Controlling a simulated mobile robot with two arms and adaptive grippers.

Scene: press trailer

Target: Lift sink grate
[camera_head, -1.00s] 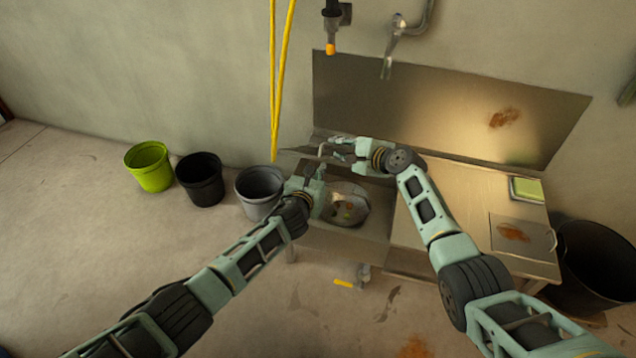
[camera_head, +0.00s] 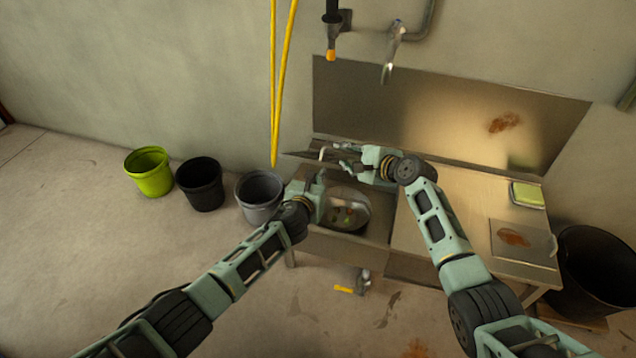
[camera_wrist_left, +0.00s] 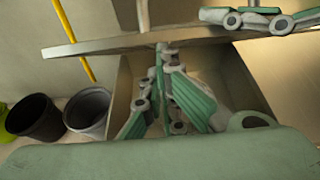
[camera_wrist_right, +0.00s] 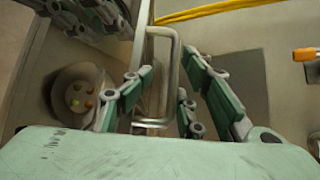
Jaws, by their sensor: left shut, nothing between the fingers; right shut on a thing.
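The sink grate shows nearly edge-on in the head view, as a thin dark panel (camera_head: 296,154) tilted up above the left part of the sink. Its bent metal handle (camera_wrist_right: 162,72) stands between the fingers of my right gripper (camera_head: 345,161), which is shut on it. In the left wrist view the grate's edge (camera_wrist_left: 90,46) crosses above my left gripper (camera_wrist_left: 163,95). My left gripper is shut and empty over the sink's left side. The sink basin (camera_head: 335,245) is uncovered below, with a round bowl (camera_head: 350,218) holding small coloured bits.
Green (camera_head: 150,175), black (camera_head: 201,184) and grey (camera_head: 257,198) buckets stand left of the sink. A yellow hose (camera_head: 276,90) hangs behind it. A metal counter (camera_head: 445,205) holds a green-and-white box (camera_head: 526,195) and a rusty plate (camera_head: 545,246). A large black bin (camera_head: 596,262) stands right.

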